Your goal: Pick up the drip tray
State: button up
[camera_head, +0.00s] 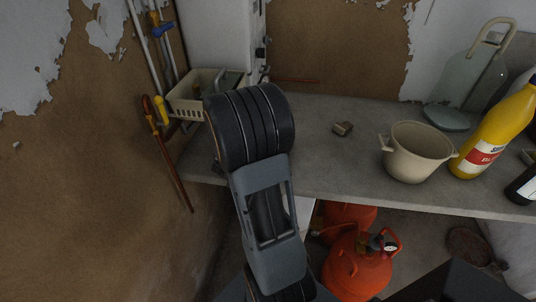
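I cannot make out a drip tray for certain in the head view. My arm rises through the middle of the picture and hides part of the grey shelf (330,165) and the space below it. My gripper is not in view, so I cannot see whether it is open or holds anything. A round, brownish, dish-like thing (470,246) lies low at the right under the shelf, but I cannot tell what it is.
On the shelf stand a cream two-handled pot (418,155), a yellow bottle (495,130), a small brown object (343,128) and a cream basket (195,95). Orange gas cylinders (358,265) stand below. Pipes and tools line the left wall. The shelf's middle is mostly clear.

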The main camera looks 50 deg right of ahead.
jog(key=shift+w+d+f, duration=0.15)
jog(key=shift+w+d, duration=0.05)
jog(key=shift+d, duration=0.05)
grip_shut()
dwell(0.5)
